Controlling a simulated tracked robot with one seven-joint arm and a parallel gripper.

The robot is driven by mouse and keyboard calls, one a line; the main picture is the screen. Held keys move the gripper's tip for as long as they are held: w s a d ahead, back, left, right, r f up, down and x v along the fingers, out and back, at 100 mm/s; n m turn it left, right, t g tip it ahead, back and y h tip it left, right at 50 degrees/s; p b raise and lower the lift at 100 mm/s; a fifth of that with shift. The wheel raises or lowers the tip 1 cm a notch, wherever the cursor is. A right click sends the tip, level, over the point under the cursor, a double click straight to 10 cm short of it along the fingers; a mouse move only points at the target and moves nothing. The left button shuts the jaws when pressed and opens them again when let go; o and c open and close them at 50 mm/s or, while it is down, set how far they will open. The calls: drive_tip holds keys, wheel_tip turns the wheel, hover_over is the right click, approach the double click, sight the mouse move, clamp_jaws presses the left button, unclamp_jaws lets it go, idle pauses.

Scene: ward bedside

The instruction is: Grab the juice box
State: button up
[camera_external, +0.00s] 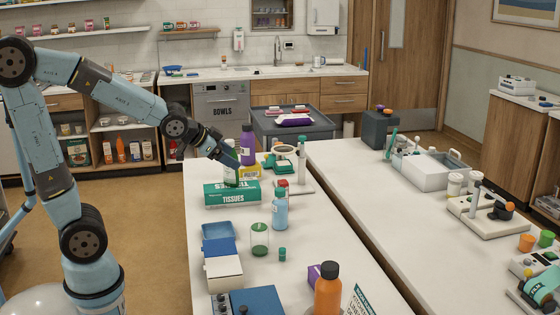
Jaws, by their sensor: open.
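My gripper (230,158) is at the far left end of the near white table, pointing down to the right. Its jaws are open, though the fingers are small and dark here. A green-and-white upright container (231,177) stands right below it, behind the green tissues box (231,194), which hides its lower part. This may be the juice box, but its label is too small to read. I cannot tell whether the fingers touch or surround it. A small purple box (314,275), partly hidden by an orange bottle, is at the near end.
A purple bottle (247,145) and a yellow box (250,172) stand close to the gripper on the right. A blue bottle (280,210), a green-bottomed cup (260,238) and the orange bottle (328,290) stand nearer. The table's right middle is clear.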

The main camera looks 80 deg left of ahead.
drive_tip(key=w+a+f+t, duration=0.2)
drive_tip(key=w+a+f, duration=0.3)
drive_tip(key=w+a, duration=0.2)
drive_tip(key=t+h, duration=0.3)
drive_tip(key=t, duration=0.3)
approach(278, 184)
drive_tip(key=w, duration=1.2)
drive_tip(key=shift+f, duration=0.2)
drive_tip(key=shift+c, duration=0.4)
clamp_jaws()
